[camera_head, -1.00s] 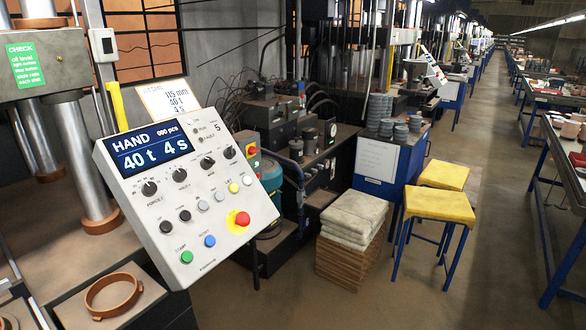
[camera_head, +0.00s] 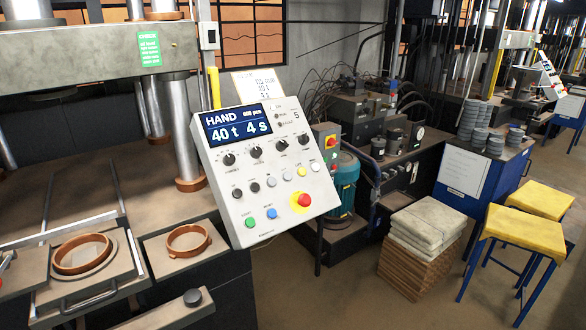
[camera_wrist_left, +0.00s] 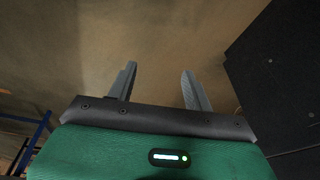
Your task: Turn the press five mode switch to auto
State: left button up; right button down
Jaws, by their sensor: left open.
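The press control panel (camera_head: 268,185), marked 5, stands tilted in the middle of the head view. Its blue display (camera_head: 236,126) reads HAND, 40 t and 4 s. A row of black rotary knobs runs below the display, from a left knob (camera_head: 228,160) to a right knob (camera_head: 303,138). Their labels are too small to read, so I cannot tell which one is the mode switch. In the left wrist view my left gripper (camera_wrist_left: 158,80) is open and empty, over bare floor and away from the panel. My right gripper is in no view.
The panel also carries a red emergency button (camera_head: 304,200), a green button (camera_head: 250,222) and a blue button (camera_head: 272,213). Brown rings (camera_head: 188,240) lie on the press bench at left. Stacked cloths (camera_head: 432,222) and yellow stools (camera_head: 525,235) stand right. A dark box (camera_wrist_left: 285,70) flanks my left gripper.

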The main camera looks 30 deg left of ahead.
pick_arm(q)
jog(key=w+a+r+t+y, duration=0.1)
jog(key=w+r, duration=0.1)
jog(key=r, duration=0.4)
jog(key=w+a+r+n, duration=0.1)
jog(key=w+r, duration=0.2)
jog(key=r, duration=0.2)
jog(key=w+a+r+t+y, duration=0.1)
jog(key=w+r, duration=0.1)
jog(key=r, duration=0.4)
jog(key=n+t+y+p, duration=0.1)
jog(key=n+t+y, duration=0.2)
jog(key=n+y, duration=0.95)
send_near(284, 145)
jog(key=shift+m+y, duration=0.55)
jog(key=shift+y, duration=0.2)
jog(key=p+x, duration=0.4)
jog(key=f+p+x, duration=0.1)
jog(key=p+x, duration=0.1)
jog(key=x, duration=0.1)
jog(key=shift+w, duration=0.25)
jog(key=shift+w+a+f, duration=0.2)
jog(key=shift+w+a, duration=0.15)
jog(key=shift+a, duration=0.25)
jog(key=shift+c, duration=0.2)
jog(key=shift+t, duration=0.3)
jog(key=c, duration=0.9)
